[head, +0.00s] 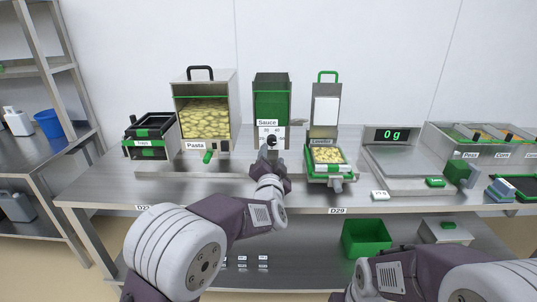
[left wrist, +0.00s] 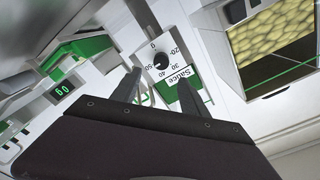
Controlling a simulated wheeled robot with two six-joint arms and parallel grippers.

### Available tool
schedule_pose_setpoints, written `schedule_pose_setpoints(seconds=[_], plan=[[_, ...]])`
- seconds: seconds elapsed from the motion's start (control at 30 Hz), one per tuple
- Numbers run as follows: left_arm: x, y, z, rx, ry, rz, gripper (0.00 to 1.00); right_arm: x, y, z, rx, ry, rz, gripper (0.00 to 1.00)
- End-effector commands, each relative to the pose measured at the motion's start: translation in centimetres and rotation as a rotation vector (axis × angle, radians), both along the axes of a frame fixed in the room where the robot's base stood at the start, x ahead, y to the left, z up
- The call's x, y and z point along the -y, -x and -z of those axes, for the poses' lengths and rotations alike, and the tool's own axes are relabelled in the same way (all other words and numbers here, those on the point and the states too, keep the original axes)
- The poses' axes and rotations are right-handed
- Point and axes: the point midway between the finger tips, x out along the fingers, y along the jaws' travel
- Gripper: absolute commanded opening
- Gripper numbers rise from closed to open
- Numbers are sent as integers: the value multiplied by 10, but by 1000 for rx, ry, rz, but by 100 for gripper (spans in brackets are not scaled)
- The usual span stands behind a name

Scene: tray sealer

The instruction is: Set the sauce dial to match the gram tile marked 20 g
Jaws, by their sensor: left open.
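The sauce dispenser (head: 271,98) is a dark green hopper with a "Sauce" label, standing at the middle of the counter. Its dial is a dark round knob (left wrist: 161,60) on a white plate with numbers including 0, 20, 30, 40 and 50; its exact setting is too small to read. My left gripper (head: 268,153) is in front of the dial; in the left wrist view its fingers (left wrist: 158,77) are apart, with the knob just beyond their tips. A small white gram tile (head: 380,195) lies before the scale; its number is not clearly legible. My right gripper is out of view.
The pasta bin (head: 205,105) stands left of the dispenser, and a lidded unit (head: 326,120) with a filled tray stands right. The scale (head: 395,160) reads 0 g. Black containers (head: 150,135) stand far left. A green crate (head: 366,239) is on the lower shelf.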

Motion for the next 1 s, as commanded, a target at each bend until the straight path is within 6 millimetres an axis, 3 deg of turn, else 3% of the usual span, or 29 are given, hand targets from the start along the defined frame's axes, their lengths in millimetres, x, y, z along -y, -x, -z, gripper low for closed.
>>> schedule_pose_setpoints(seconds=[0.17, 0.6, 1.0], plan=[[0, -6, 0, -1, 1, -1, 52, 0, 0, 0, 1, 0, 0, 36], [2, -81, 0, -2, 1, -1, 52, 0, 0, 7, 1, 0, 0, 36], [2, -91, -1, -1, 0, 0, 52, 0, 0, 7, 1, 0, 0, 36]])
